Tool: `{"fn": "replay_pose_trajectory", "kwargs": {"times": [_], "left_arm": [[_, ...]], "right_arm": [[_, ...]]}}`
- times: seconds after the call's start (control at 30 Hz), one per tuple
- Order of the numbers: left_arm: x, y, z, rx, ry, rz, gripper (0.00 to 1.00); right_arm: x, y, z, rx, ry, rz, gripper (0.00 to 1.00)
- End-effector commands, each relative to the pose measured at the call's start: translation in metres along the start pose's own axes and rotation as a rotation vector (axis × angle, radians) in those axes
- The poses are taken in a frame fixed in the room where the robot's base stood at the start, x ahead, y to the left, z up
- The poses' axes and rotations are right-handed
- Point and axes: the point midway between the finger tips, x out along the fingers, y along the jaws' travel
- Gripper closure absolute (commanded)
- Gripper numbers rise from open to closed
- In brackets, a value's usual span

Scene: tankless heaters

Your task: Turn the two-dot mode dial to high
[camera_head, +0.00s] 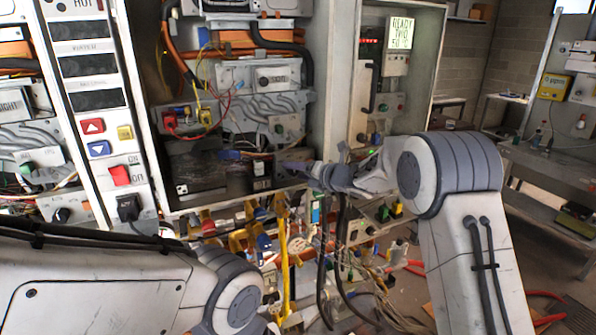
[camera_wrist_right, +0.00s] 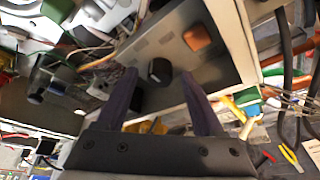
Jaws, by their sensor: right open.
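A black round dial (camera_wrist_right: 160,71) sits on a grey panel (camera_wrist_right: 168,38) in the right wrist view. I cannot make out any dots or its setting. My right gripper (camera_wrist_right: 160,76) is open, with its two dark fingers on either side of the dial; I cannot tell whether they touch it. In the head view the right gripper (camera_head: 300,167) reaches left to the lower right corner of the open cabinet, below a small grey box (camera_head: 289,127) with a knob. My left arm shows at the lower left, but its gripper is not in view.
An orange button (camera_wrist_right: 197,38) sits beside the dial on the panel. Cables and wires crowd the open cabinet (camera_head: 325,90) and the area below it. A panel with a red switch (camera_head: 120,175) stands at left. A workbench (camera_head: 540,160) is at the right.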

Motion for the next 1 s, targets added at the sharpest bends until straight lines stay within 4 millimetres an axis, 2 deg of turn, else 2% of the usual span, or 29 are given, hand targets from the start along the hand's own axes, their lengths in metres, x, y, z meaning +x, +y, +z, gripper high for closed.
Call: {"fn": "replay_pose_trajectory", "kwargs": {"times": [0.03, 0.07, 0.2, 0.23, 0.63, 1.0], "left_arm": [[0.0, 0.0, 0.0, 0.0, 0.0, 0.0, 0.5], [0.0, 0.0, 0.0, 0.0, 0.0, 0.0, 0.5], [0.0, 0.0, 0.0, 0.0, 0.0, 0.0, 0.5], [0.0, 0.0, 0.0, 0.0, 0.0, 0.0, 0.5], [0.007, -0.001, 0.0, -0.001, 0.0, 0.0, 0.5], [0.034, -0.002, 0.002, -0.003, 0.0, 0.0, 0.5]], "right_arm": [[0.0, 0.0, 0.0, 0.0, 0.0, 0.0, 0.31], [0.0, 0.0, 0.0, 0.0, 0.0, 0.0, 0.38], [0.0, 0.0, 0.0, 0.0, 0.0, 0.0, 0.92], [0.0, 0.0, 0.0, 0.0, 0.0, 0.0, 1.0], [0.0, -0.002, 0.0, 0.058, -0.002, 0.024, 1.0], [0.001, -0.007, -0.002, 0.311, -0.002, 0.13, 1.0]]}}
